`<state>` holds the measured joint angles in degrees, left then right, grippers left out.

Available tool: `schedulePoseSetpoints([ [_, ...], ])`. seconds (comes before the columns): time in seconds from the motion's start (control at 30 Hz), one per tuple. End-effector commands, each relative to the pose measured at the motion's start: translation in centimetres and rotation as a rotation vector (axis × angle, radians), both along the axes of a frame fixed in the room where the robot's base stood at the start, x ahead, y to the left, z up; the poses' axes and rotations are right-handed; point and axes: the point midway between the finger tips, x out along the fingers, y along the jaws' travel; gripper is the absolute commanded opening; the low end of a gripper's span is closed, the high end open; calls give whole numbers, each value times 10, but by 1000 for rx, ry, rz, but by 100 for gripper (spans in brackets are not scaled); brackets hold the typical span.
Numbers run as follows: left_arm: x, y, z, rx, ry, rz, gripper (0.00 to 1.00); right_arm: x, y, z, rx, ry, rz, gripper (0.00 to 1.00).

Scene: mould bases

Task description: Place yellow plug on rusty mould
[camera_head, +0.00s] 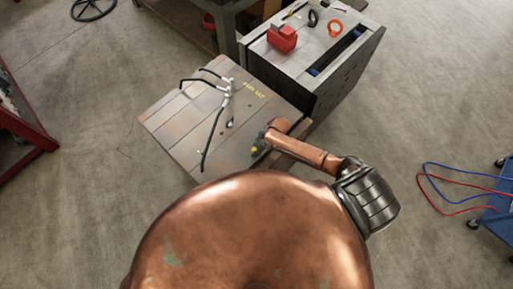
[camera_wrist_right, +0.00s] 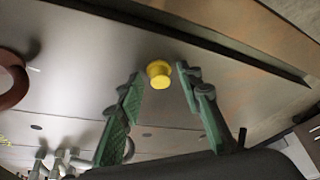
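The yellow plug (camera_wrist_right: 159,74) is in the right wrist view, between and just beyond my right gripper's fingertips. In the head view it is a small yellow spot (camera_head: 254,150) at the front right of the rusty mould (camera_head: 180,125), a low plate with brownish, rust-tinted strips. The mould's metal surface seems to fill much of the wrist view (camera_wrist_right: 85,65). My right gripper (camera_wrist_right: 160,71) is open, with small gaps on both sides of the plug. In the head view my right gripper (camera_head: 259,147) is over the mould's right side. My left gripper is not in view.
Black bent hoses on a metal fitting (camera_head: 227,88) stand on the mould. A red-framed rack (camera_head: 25,130) stands left, a blue cart (camera_head: 495,215) right.

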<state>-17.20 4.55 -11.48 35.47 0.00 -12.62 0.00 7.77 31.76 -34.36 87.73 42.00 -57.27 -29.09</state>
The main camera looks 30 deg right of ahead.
Motion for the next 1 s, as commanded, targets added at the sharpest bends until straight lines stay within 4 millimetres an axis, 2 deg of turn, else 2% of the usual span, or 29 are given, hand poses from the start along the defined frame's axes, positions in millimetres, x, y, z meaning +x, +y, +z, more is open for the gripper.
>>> schedulePoseSetpoints([
  [0.17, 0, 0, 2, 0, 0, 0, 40, -1, -4, 10, -1, 0, 0, 33],
  [0.5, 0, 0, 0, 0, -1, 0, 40, -16, -25, 73, -2, -2, 1, 33],
  [0.7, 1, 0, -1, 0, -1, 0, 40, -23, -34, 102, -1, -1, 1, 33],
  [1.0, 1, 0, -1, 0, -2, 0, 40, -26, -37, 114, 1, 1, -1, 33],
])
